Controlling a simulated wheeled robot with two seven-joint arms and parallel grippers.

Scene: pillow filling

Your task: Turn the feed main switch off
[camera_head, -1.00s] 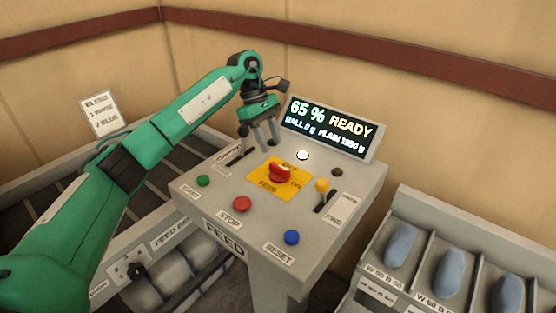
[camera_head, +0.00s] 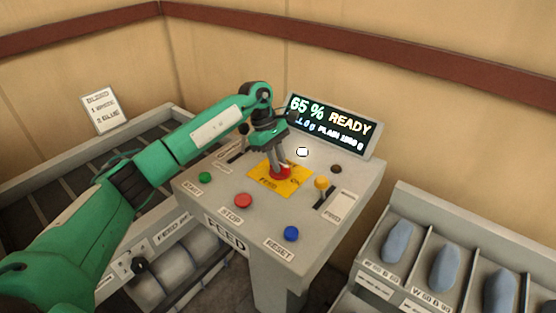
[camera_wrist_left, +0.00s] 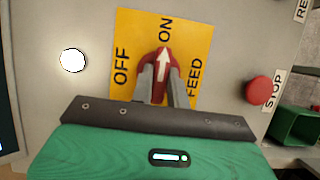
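The feed main switch (camera_head: 284,172) is a red rotary knob on a yellow plate (camera_head: 262,183) with OFF and ON marks, on top of the grey feed console. In the left wrist view the knob (camera_wrist_left: 163,58) has a white arrow pointing at ON. My left gripper (camera_head: 277,168) reaches down over the knob. In the left wrist view its fingers (camera_wrist_left: 162,85) lie close on both sides of the knob's handle and look shut on it. The fingers hide part of the knob. My right gripper is not in view.
Around the plate are a green START button (camera_head: 205,177), a red STOP button (camera_head: 243,201), a blue RESET button (camera_head: 291,233) and a yellow-knobbed lever (camera_head: 321,183). A display (camera_head: 330,128) reading 65 % READY stands behind. Bins (camera_head: 440,262) with blue objects are at right.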

